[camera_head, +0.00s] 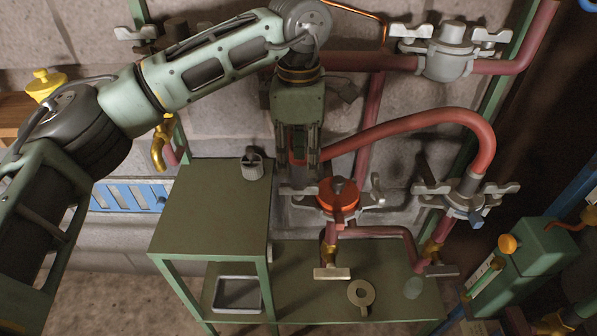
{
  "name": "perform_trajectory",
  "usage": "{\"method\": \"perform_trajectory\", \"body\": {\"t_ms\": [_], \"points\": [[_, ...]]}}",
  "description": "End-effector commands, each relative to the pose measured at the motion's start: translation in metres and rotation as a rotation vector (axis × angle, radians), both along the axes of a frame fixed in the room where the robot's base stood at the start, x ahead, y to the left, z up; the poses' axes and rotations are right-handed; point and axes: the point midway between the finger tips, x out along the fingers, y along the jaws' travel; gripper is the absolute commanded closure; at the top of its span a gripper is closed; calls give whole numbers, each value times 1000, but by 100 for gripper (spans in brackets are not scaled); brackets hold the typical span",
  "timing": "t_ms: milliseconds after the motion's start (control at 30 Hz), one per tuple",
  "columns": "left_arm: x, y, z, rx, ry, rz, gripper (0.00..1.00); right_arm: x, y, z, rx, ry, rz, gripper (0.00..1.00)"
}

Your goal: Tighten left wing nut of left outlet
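The left outlet (340,198) is a grey clamp fitting with an orange cap, right of centre, with a wing nut on each side. Its left wing nut (294,190) is pale metal and partly covered by my gripper. Its right wing nut (377,190) stands clear. My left gripper (298,168) points down from the arm at top centre, its fingers right above the left wing nut. I cannot tell whether the fingers touch the nut or how far apart their tips are. My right gripper is not in view.
A second outlet (460,198) with wing nuts is to the right, and another clamp fitting (447,55) is above it. Red pipes run around the left outlet. A green table (212,210) with a metal cup (252,163) stands to the left. A lower shelf (300,285) lies beneath.

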Motion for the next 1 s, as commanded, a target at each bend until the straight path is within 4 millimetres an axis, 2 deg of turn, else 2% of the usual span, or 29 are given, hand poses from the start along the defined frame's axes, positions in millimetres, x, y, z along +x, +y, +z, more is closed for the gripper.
{"method": "perform_trajectory", "body": {"t_ms": [100,333,1000], "points": [[1,0,26,0,-3,1,71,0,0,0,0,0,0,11],[0,0,53,0,-1,-1,71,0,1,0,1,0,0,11],[0,0,56,1,1,-1,71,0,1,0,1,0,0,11]]}}
